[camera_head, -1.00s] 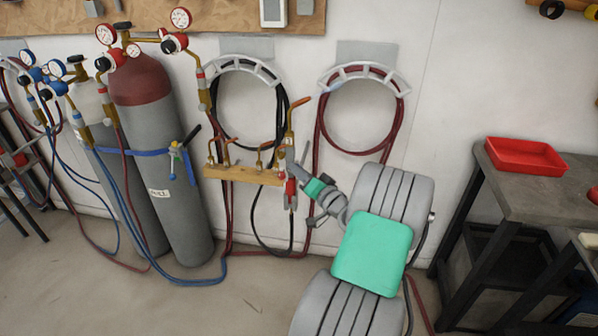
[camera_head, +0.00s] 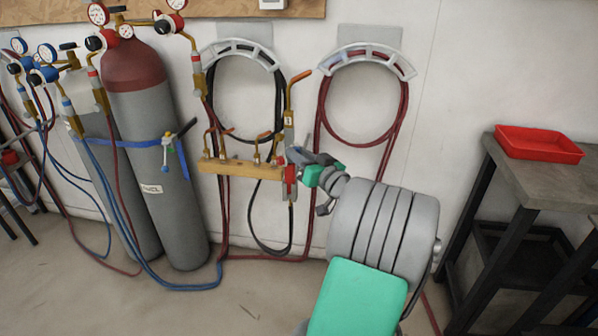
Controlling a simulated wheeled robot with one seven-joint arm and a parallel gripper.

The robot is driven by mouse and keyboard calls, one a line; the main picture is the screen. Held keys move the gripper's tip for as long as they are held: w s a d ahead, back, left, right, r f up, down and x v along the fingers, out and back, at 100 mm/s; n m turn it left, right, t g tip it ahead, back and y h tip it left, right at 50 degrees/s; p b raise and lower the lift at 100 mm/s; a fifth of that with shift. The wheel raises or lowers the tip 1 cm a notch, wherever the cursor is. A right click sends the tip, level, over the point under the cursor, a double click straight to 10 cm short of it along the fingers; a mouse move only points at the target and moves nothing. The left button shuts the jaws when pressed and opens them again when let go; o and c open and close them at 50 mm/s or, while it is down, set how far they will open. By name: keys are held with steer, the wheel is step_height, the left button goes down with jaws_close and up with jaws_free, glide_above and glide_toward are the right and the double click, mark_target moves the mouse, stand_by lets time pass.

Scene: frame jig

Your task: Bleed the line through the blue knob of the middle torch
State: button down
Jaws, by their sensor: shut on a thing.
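A wooden rack (camera_head: 228,167) on the wall holds several small brass torches (camera_head: 257,152) with orange tips. A taller torch (camera_head: 289,112) with a long neck and orange tip stands upright at the rack's right end, with a red part (camera_head: 290,174) low on its body and a hose below. My gripper (camera_head: 296,158) is at this tall torch and appears shut on its body, just right of the rack. The fingertips are small and partly hidden. I cannot make out a blue knob, nor tell which torch counts as the middle one.
Two strapped gas cylinders (camera_head: 160,150) with gauges stand at the left, and blue hoses run over the floor. Coiled hoses hang on two wall brackets (camera_head: 365,60) above. A dark workbench (camera_head: 570,180) with a red tray (camera_head: 540,144) stands at the right.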

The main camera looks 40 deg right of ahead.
steer(key=n+b, duration=0.2)
steer(key=b, duration=0.3)
steer(key=n+b, duration=0.3)
steer(key=b, duration=0.2)
steer(key=shift+f+n+b, duration=0.2)
steer(key=shift+n+b, duration=0.1)
steer(key=shift+b, duration=0.05)
steer(key=shift+r, duration=0.15)
steer(key=c, duration=1.2)
jaws_free()
steer(key=s+a, duration=0.1)
steer(key=s, duration=0.6)
steer(key=shift+s, duration=0.4)
